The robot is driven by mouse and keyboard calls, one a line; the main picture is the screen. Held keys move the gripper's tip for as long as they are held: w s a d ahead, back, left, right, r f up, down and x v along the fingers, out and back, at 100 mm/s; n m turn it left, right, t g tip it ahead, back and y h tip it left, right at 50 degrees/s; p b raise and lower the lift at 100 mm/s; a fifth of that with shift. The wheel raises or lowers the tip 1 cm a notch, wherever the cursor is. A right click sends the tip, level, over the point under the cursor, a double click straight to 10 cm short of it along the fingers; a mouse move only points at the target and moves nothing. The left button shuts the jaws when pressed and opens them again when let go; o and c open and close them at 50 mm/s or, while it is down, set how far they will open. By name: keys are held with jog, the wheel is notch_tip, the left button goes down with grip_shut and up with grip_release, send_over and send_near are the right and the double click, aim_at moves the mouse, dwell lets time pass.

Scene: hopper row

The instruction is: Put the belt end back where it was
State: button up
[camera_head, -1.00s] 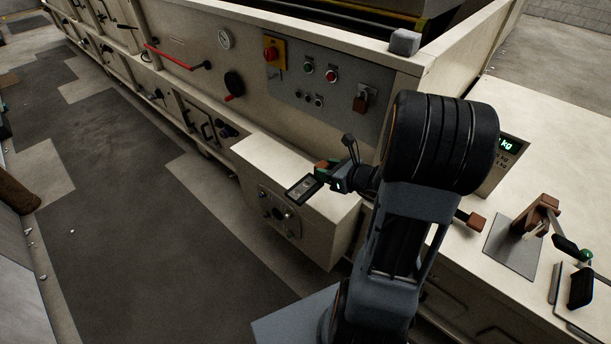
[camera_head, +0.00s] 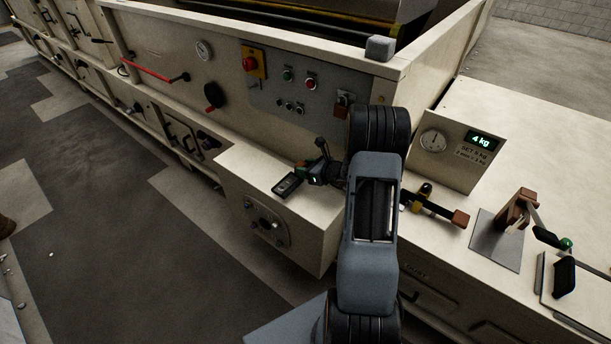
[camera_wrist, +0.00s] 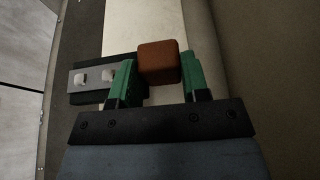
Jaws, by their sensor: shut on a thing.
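A brown block (camera_wrist: 158,62), which seems to be the belt end, sits between the two green fingers of my gripper (camera_wrist: 158,82) in the wrist view. My gripper is shut on it. In the head view my gripper (camera_head: 315,174) is over the top of a low beige box (camera_head: 285,165) at the machine's front. The block is too small to make out there. I cannot tell whether it touches the box.
A small dark plate with two pale spots (camera_head: 288,185) lies beside my gripper; it also shows in the wrist view (camera_wrist: 92,80). The control panel (camera_head: 295,85) is behind. A beige bench (camera_head: 540,120) at right bears a brown-tipped lever (camera_head: 460,218) and a scale reading 4 kg.

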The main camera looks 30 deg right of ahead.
jog(key=shift+w+f, duration=0.2)
jog(key=shift+f, duration=1.65)
jog(key=shift+f, duration=0.1)
jog(key=shift+f+b, duration=0.15)
jog(key=shift+b, duration=0.2)
jog(key=o, duration=1.1)
